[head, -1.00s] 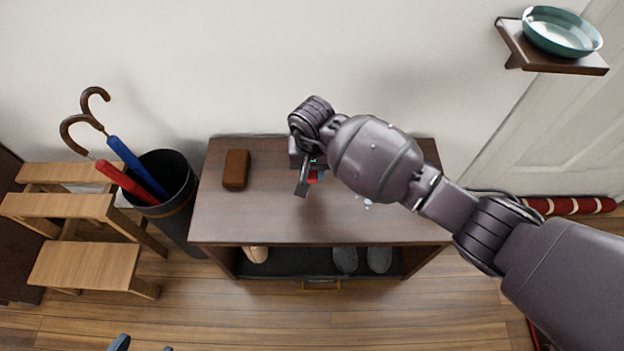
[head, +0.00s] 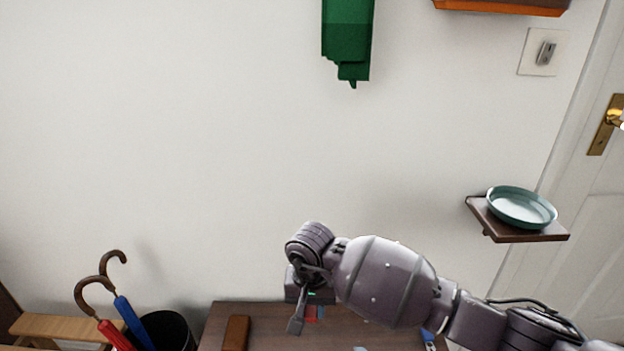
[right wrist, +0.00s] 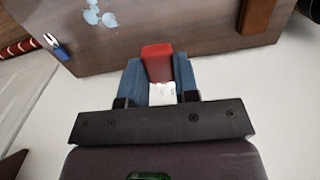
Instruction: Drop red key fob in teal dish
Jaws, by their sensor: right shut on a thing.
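The red key fob (right wrist: 157,62) is between the blue fingers of my right gripper (right wrist: 160,80) in the right wrist view, with a white part showing below the red. The teal dish (head: 521,207) is on a small wall shelf at the right, well to the right of and above the gripper in the picture. The dish looks empty. My left gripper is not in view.
The dark wooden shelf (head: 540,236) under the dish is near the white door (head: 580,250). The bench (head: 260,312) carries a brown case (head: 236,334). Umbrellas stand in a black bin (head: 168,331) at the left.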

